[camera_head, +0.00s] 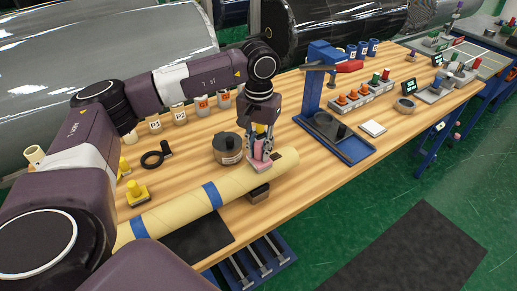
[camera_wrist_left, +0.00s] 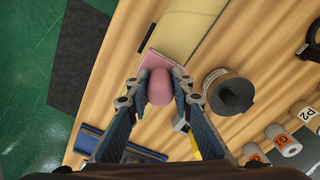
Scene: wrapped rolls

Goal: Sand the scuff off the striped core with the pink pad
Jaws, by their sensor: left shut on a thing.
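The striped core (camera_head: 180,210), a long tan tube with blue bands, lies across the front of the bench. Its pale surface also shows in the left wrist view (camera_wrist_left: 190,32). A dark patch (camera_head: 277,156), which looks like the scuff, shows near its right end. The pink pad (camera_head: 261,167) is at the core's right part, just left of the dark patch, and seems to touch the core. My left gripper (camera_head: 261,154) is shut on the pad's rounded pink handle (camera_wrist_left: 160,87), pointing down. My right gripper is not in view.
A grey lidded pot (camera_head: 227,148) stands close behind the core. A dark support block (camera_head: 259,193) is under the core. A blue press stand (camera_head: 340,138) is to the right, with a white square (camera_head: 373,128) beside it. Yellow-handled tools (camera_head: 137,191) stand left.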

